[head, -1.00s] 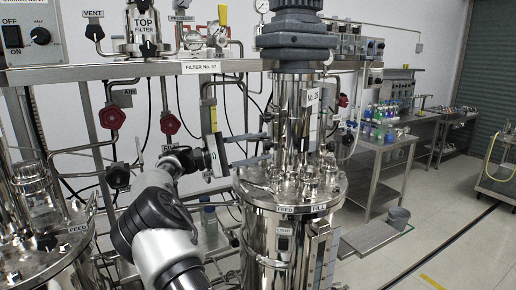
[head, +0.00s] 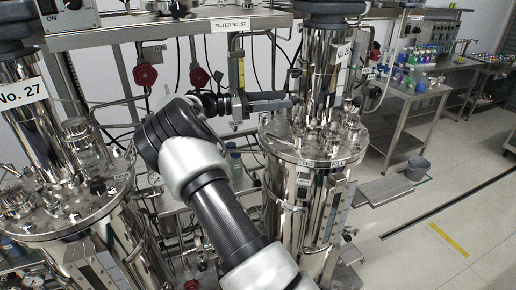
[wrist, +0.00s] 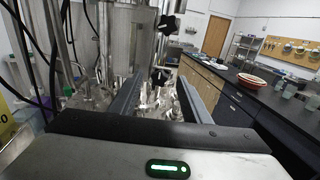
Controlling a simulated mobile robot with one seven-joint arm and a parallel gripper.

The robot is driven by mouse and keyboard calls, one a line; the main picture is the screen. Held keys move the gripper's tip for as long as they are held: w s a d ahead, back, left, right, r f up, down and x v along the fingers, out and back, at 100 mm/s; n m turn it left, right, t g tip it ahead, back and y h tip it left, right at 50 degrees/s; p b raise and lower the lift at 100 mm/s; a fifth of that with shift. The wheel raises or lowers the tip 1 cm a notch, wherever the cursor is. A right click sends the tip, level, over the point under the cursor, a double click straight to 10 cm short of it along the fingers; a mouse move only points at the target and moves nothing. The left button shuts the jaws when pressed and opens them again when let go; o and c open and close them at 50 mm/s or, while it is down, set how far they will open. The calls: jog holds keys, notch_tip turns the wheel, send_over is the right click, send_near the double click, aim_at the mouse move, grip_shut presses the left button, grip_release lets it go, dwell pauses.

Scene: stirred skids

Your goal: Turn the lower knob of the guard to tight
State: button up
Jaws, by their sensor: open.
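The guard is taken to be the polished steel housing around the column of the No. 28 vessel, in the head view (head: 318,80) and the wrist view (wrist: 128,42). Two black knobs stand at its right edge in the wrist view, an upper knob (wrist: 168,23) and a lower knob (wrist: 160,75). My gripper (head: 288,100) is open beside the column, above the vessel lid. In the wrist view my gripper (wrist: 157,84) has its two fingers apart, with the lower knob between their tips in the picture. Contact cannot be told. The knobs cannot be made out in the head view.
Metal fittings crowd the vessel lid (head: 292,150) below my fingers. The No. 27 vessel (head: 65,215) stands at left. Pipes and red valve knobs (head: 146,75) line the back. The floor at right (head: 440,205) is mostly clear.

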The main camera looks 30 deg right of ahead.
jog(key=v, duration=0.5)
jog(key=s+m+y, duration=0.1)
jog(key=s+y, duration=0.1)
jog(key=s, duration=0.1)
jog(key=s+d+m+t+y, duration=0.1)
jog(key=s+m+y, duration=0.1)
jog(key=s+y, duration=0.1)
jog(key=s+m+y, duration=0.2)
jog(key=s, duration=0.2)
jog(key=shift+s+d+t, duration=0.25)
jog(key=shift+d+t, duration=0.05)
jog(key=s+a+r+m+t+y, duration=0.1)
jog(key=s+a+m+t+y, duration=0.5)
jog(key=s+a, duration=1)
jog(key=m+y, duration=0.1)
jog(key=y, duration=0.1)
jog(key=shift+s+r+y+p, duration=0.25)
jog(key=shift+y+p, duration=0.05)
jog(key=shift+p, duration=0.1)
jog(key=shift+d, duration=0.1)
